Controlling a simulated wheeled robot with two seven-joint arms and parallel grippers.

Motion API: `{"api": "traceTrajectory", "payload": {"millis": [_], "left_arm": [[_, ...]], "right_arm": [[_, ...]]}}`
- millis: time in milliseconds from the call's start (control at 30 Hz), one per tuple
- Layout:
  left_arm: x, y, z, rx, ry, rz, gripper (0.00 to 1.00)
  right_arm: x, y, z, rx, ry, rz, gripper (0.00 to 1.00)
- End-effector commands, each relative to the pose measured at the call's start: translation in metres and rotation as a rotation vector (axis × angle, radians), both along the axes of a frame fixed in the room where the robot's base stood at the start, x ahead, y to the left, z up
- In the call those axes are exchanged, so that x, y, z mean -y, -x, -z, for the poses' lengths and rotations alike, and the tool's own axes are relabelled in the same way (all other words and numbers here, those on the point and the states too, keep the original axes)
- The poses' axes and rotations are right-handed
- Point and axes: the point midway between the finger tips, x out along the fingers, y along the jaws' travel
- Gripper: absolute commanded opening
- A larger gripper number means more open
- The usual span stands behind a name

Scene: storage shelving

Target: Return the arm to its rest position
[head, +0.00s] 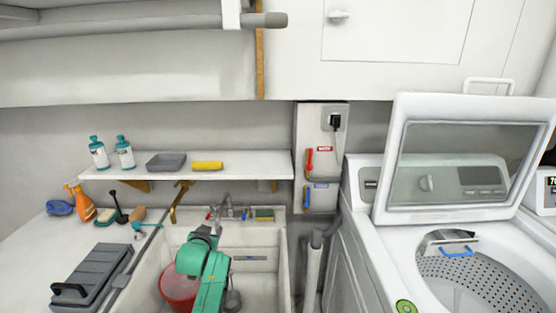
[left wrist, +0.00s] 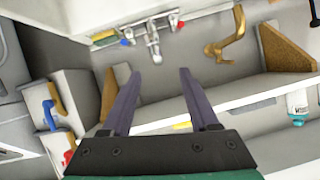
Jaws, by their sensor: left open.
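My left arm, green and dark, rises from the bottom of the head view over the sink. Its gripper (head: 204,234) is at the upper end, small and partly hidden by the arm. In the left wrist view my left gripper (left wrist: 158,74) shows two dark, parallel fingers standing apart with nothing between them. The faucet (left wrist: 152,42) and the white shelf (left wrist: 255,92) appear beyond the fingers, in a picture that looks turned over. My right gripper is not in either view.
A red bucket (head: 178,288) stands in the white sink (head: 284,270), partly behind my arm. The wall shelf (head: 255,160) holds bottles, a grey tray (head: 166,162) and a yellow roll (head: 207,166). A washing machine (head: 385,285) with its lid (head: 393,165) raised stands right.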

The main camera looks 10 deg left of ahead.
Motion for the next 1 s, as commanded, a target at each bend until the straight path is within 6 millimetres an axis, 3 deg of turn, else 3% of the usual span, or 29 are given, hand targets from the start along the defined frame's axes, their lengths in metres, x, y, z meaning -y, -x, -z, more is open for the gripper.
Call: {"api": "traceTrajectory", "payload": {"millis": [100,200,300,500,833,1000], "left_arm": [[-0.010,0.066,0.041,-0.154,0.010,-0.023,0.61],[-0.003,0.134,0.067,-0.311,0.034,-0.012,0.61],[0.010,0.186,0.080,-0.431,0.056,0.015,0.61],[0.035,0.266,0.087,-0.611,0.091,0.079,0.61],[0.067,0.360,0.077,-0.821,0.136,0.182,0.61],[0.069,0.352,0.119,-0.845,0.137,0.181,0.61]], "right_arm": [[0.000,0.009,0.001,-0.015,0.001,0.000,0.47],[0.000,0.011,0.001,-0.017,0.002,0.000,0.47],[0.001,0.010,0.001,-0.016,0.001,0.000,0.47],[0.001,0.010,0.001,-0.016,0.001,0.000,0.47],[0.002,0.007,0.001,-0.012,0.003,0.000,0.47],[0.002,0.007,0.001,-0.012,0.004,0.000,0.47]]}}
